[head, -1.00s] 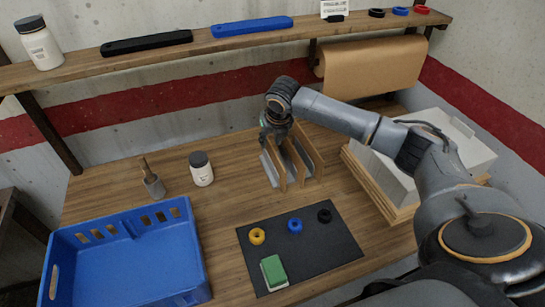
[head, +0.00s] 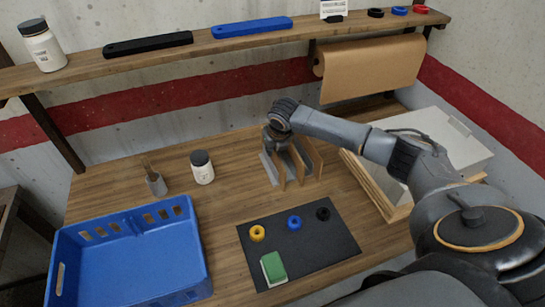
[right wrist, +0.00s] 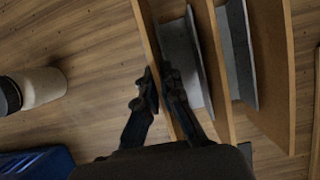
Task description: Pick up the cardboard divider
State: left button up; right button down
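Several upright brown cardboard dividers stand side by side in a grey rack (head: 268,169) at the middle back of the table. The leftmost cardboard divider (head: 280,174) also shows in the right wrist view (right wrist: 147,35). My right gripper (right wrist: 161,78) is down at this divider, with one finger on each side of it. The fingertips are drawn close together against its faces, and the divider still stands in the rack. My left gripper is not in view.
A white jar (head: 202,167) and a small grey pot with a handle (head: 156,185) stand left of the rack. A blue crate (head: 65,248) is front left. A dark mat (head: 318,249) with rings and a green block lies in front. A shelf (head: 290,37) runs above.

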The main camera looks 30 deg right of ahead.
dwell(0.3)
jog(key=shift+w+r, duration=0.1)
jog(key=shift+r, duration=0.25)
notch_tip(320, 180, up, 9)
jog(key=shift+r+b, duration=0.1)
jog(key=shift+b, duration=1.1)
jog(key=shift+r, duration=0.1)
jog(key=shift+r+p, duration=0.5)
jog(key=shift+p, duration=0.65)
jog(key=shift+f, duration=0.15)
